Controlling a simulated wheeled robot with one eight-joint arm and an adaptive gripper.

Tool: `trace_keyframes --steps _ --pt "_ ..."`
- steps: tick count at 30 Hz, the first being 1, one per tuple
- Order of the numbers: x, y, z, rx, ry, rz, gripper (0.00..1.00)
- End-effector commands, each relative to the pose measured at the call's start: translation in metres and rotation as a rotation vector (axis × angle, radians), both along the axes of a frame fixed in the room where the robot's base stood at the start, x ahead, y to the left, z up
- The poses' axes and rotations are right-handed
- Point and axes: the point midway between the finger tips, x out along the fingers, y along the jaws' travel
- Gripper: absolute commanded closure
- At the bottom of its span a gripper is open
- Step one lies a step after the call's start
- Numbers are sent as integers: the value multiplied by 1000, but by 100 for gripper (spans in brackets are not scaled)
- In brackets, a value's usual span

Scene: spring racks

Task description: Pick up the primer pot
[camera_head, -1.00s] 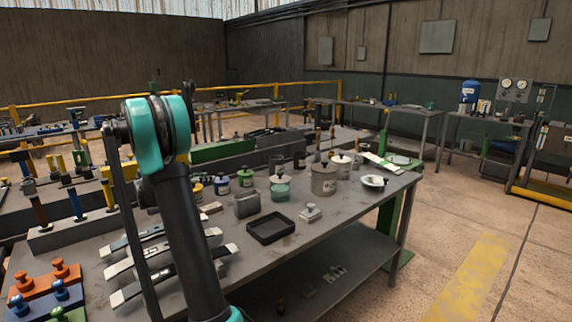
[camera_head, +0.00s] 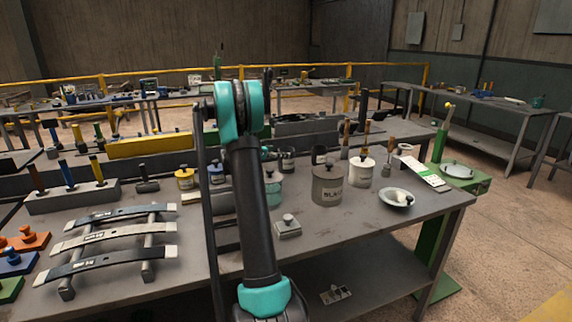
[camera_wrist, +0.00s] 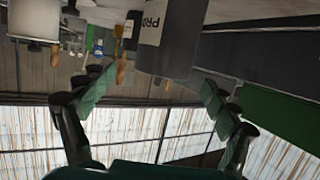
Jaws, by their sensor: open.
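In the head view my gripper (camera_head: 269,154) is partly hidden behind my arm, low over the bench. A dark pot (camera_head: 288,160) just right of it seems to be the primer pot. I cannot tell the exact gap between fingers and pot.
Another dark labelled pot (camera_head: 319,156) stands close by. Leaf springs (camera_head: 110,240) lie at the left.

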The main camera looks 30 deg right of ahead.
Motion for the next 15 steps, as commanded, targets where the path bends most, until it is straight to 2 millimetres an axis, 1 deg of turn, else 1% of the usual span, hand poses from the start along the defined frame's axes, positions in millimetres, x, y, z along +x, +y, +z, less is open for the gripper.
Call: trace_keyframes --steps 7,15 --pt "4 -12 -5 0 0 0 12" --pt "14 -46 -18 0 0 -1 12"
